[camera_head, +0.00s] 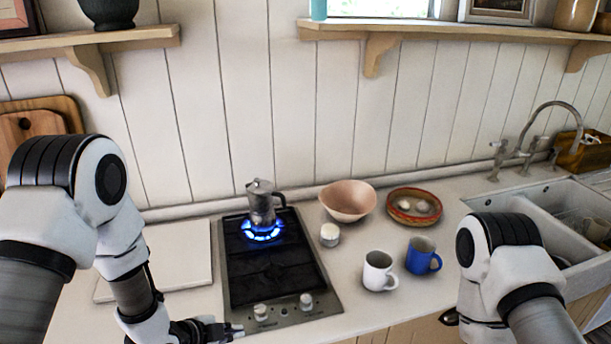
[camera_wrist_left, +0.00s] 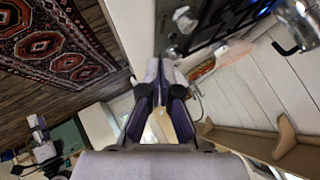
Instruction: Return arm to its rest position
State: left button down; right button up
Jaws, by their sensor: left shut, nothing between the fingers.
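My left gripper (camera_head: 232,331) is low in the head view, at the front edge of the counter beside the hob's front left corner. Its fingers are together with nothing between them. In the left wrist view the two fingers (camera_wrist_left: 160,82) meet in front of the counter edge and hob. My left arm (camera_head: 90,190) is bent at the left of the head view. My right arm (camera_head: 510,265) is bent at the right, and its gripper is mostly hidden below it.
A moka pot (camera_head: 261,205) stands over a lit blue flame on the hob (camera_head: 270,275). A white board (camera_head: 180,256) lies left of it.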

pick_arm(q)
jog(key=s+a+f+n+g+y+b, duration=0.15)
jog(key=s+f+b, duration=0.25)
jog(key=s+f, duration=0.45)
jog(key=s+a+f+n+g+y+b, duration=0.1)
jog(key=s+a+f+n+g+b, duration=0.3)
jog(key=f, duration=0.8)
jog(key=s+a+f+n+g+y+b, duration=0.1)
jog(key=s+f+n, duration=0.1)
jog(key=s+n, duration=0.3)
jog(key=s+a+f+n+y+b, duration=0.1)
jog(key=s+a+f+n+y, duration=0.1)
jog(key=s+n, duration=0.4)
jog(key=s, duration=0.2)
jog(key=shift+s+a+f+g+b, duration=0.15)
jog(key=shift+s+a+g+b, duration=0.15)
jog(key=shift+g, duration=0.05)
